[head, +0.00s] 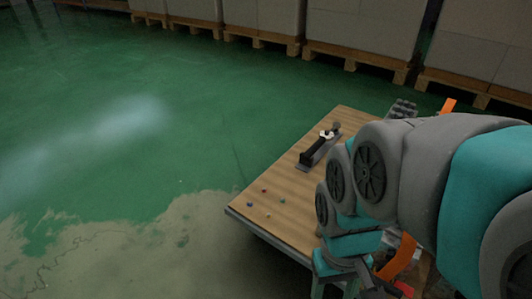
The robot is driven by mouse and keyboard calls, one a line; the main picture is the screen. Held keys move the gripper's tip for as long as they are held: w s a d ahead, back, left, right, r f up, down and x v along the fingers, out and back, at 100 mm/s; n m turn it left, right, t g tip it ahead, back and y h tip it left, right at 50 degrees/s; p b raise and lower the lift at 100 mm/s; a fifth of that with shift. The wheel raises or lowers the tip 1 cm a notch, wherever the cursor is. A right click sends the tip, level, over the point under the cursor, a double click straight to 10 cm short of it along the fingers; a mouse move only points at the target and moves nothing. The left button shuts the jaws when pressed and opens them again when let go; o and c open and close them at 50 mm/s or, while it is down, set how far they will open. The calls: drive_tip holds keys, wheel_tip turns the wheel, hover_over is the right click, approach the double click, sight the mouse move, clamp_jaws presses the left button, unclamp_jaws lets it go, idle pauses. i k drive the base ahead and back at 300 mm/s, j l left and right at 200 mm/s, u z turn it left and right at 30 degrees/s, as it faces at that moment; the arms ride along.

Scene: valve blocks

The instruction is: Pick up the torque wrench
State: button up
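A dark, long tool-like object (316,152) lies on the wooden table in the head view, on a grey base, with a pale ring near its far end. It may be the torque wrench, but it is too small to be sure. My grey and teal arm fills the right side and hides much of the table. My gripper (361,278) seems to be the grey part low in the picture, near the table's front right edge. Its fingers are not clear, and I cannot see whether it holds anything.
The wooden table (272,180) has several tiny coloured pieces near its left corner. A grey studded block (403,108) shows behind my arm. Large boxes on pallets (340,53) line the back. The green floor (150,130) to the left is clear.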

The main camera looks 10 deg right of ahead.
sight(313, 150)
drive_tip(key=z, duration=0.45)
drive_tip(key=i+j+z, duration=0.1)
drive_tip(key=j+z, duration=0.2)
drive_tip(key=i+j+z, duration=0.1)
drive_tip(key=j+z, duration=0.55)
drive_tip(key=j, duration=0.15)
drive_tip(key=j+z, duration=0.1)
drive_tip(key=j, duration=1.05)
drive_tip(key=i, duration=0.05)
